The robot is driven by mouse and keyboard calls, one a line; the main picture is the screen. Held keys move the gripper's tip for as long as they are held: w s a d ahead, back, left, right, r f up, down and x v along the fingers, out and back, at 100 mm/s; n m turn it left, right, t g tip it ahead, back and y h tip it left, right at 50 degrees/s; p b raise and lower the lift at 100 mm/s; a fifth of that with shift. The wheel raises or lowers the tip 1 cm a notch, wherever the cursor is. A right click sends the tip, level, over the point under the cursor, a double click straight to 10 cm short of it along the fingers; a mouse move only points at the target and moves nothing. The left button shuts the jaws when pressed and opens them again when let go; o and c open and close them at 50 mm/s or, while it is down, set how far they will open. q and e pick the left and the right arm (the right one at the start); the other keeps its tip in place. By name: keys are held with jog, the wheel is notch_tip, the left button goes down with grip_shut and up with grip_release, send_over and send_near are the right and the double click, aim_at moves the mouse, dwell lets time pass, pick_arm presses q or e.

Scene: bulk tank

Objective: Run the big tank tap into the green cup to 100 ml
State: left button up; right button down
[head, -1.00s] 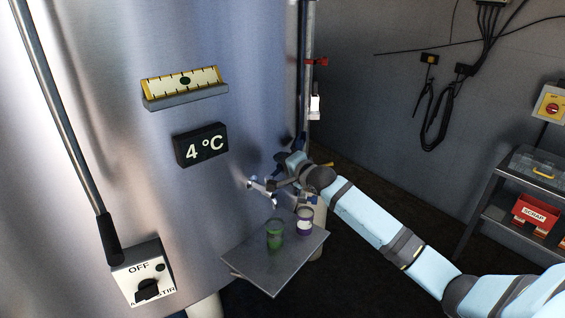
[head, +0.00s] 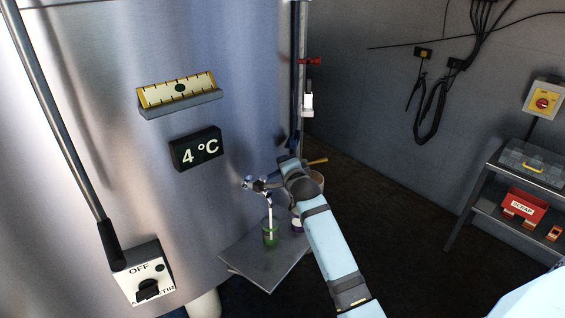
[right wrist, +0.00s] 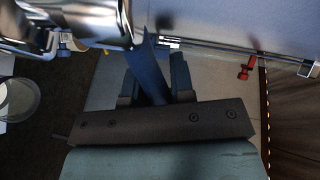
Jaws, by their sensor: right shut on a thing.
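The big tank tap (head: 258,185) sticks out of the steel tank above a small shelf. A white stream runs from its spout down into the green cup (head: 270,236). The cup stands upright on the shelf; I cannot read its level or marks. My right gripper (right wrist: 154,88) is shut on the blue tap lever (right wrist: 148,65), which sits between its fingers in the right wrist view. In the head view my right wrist hides the gripper and much of the tap. My left gripper is not in view.
The grey shelf (head: 255,271) also holds a purple-banded cup (head: 297,224), partly behind my right arm. The tank carries a level gauge (head: 178,92), a 4 °C display (head: 197,149) and a stir switch box (head: 142,275).

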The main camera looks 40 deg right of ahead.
jog(key=shift+s+d+r+h, duration=0.1)
jog(key=shift+r+h, duration=0.05)
jog(key=shift+h, duration=0.15)
jog(key=c, duration=1)
grip_release()
jog(key=shift+o, duration=0.2)
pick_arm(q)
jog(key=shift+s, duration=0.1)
pick_arm(e)
jog(key=shift+s, duration=0.1)
